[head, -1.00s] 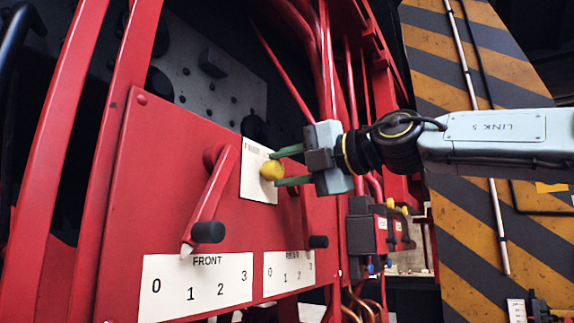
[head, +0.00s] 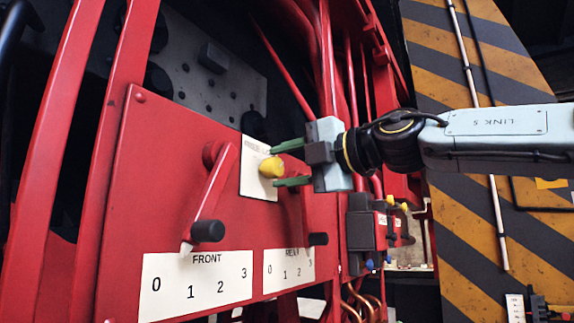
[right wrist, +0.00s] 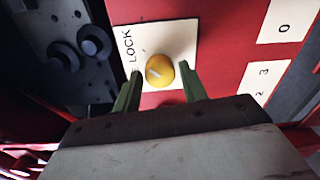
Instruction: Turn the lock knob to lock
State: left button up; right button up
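The yellow lock knob (head: 271,167) sits on a white label plate (head: 257,184) on the red panel. In the right wrist view the knob (right wrist: 160,70) is round with a pale mark on its left part, and the plate (right wrist: 179,37) reads LOCK beside it. My right gripper (head: 275,166) is open, one green finger above the knob and one below. In the right wrist view its fingertips (right wrist: 159,70) stand on either side of the knob, with narrow gaps. My left gripper is out of view.
A FRONT lever (head: 212,195) with a black grip stands left of the knob. A REAR lever (head: 306,215) stands close below my right gripper. Red pipes (head: 327,60) run behind the gripper. A striped orange and grey wall (head: 470,215) is at the right.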

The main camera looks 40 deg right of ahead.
jog(key=shift+o, duration=1)
jog(key=shift+s, duration=0.1)
jog(key=b+v, duration=0.3)
jog(key=v, duration=1)
